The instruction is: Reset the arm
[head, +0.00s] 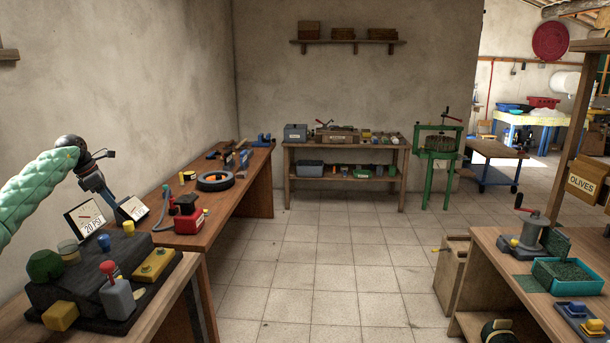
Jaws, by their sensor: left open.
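My left arm, in a pale green quilted sleeve, comes in from the left edge in the head view. Its dark wrist bends down to my left gripper (108,203), which is open. It hangs above the near left bench, by the dial gauges, and no object shows between its fingers. The fingertips are small and hard to make out against the gauges. My right gripper is not in view.
Below the left gripper stands a dark control block (75,300) with coloured knobs and a red-topped lever (109,275). A red device (188,215) and a black ring (215,181) lie farther along. The tiled floor (320,265) is clear.

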